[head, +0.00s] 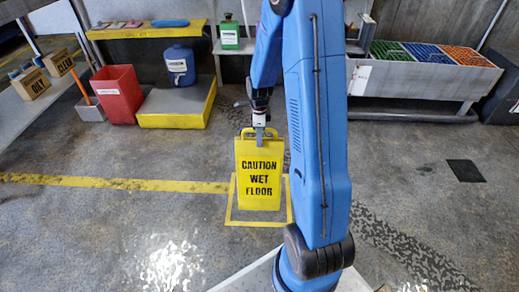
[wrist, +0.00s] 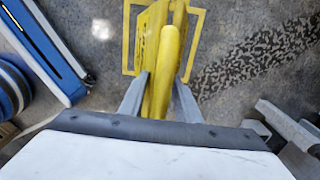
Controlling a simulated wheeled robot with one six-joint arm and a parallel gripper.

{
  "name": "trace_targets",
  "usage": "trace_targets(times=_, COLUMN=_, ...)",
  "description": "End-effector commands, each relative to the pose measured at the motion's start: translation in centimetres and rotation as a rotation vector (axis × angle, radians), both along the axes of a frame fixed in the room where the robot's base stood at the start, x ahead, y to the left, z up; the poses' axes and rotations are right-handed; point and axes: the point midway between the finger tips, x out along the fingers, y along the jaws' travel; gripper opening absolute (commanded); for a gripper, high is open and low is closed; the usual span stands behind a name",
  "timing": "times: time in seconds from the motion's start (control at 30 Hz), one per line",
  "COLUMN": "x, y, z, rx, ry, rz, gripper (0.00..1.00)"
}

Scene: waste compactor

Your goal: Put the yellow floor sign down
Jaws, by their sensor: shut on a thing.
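The yellow floor sign (head: 259,178) reads "CAUTION WET FLOOR" and stands upright in the head view. It appears within the yellow outlined square (head: 231,203) on the floor; whether its foot touches the floor I cannot tell. My gripper (head: 260,134) is above the sign at its top handle. In the wrist view my gripper (wrist: 160,97) has its two grey fingers on either side of the yellow handle (wrist: 166,65), shut on it. The sign's body (wrist: 147,35) and the square's outline (wrist: 126,45) show beyond. The sign's lower edge is hidden in the wrist view.
A yellow line (head: 120,183) runs left from the square. A red bin (head: 118,94) and a blue jug (head: 180,66) on a yellow platform (head: 178,108) stand behind left. A grey trough (head: 420,80) with coloured crates stands back right. Dark tread marks (head: 400,245) cross the floor at right.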

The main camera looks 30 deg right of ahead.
Motion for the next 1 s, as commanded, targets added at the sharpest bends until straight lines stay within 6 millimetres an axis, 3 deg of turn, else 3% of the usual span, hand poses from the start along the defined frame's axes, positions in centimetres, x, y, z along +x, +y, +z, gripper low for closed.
trace_targets(times=0.23, x=0.0, y=0.0, z=-1.2, rx=0.001, ry=0.001, rz=0.001, gripper=0.0)
trace_targets(times=0.5, x=0.0, y=0.0, z=-4.1, rx=0.001, ry=0.001, rz=0.001, gripper=0.0)
trace_targets(times=0.9, x=0.0, y=0.0, z=-4.5, rx=-0.001, ry=-0.001, rz=0.001, gripper=0.0)
trace_targets(times=0.93, x=0.0, y=0.0, z=-4.5, rx=0.0, ry=0.0, rz=0.001, gripper=0.37)
trace_targets(times=1.0, x=0.0, y=0.0, z=-4.5, rx=0.0, ry=0.0, rz=0.001, gripper=0.49)
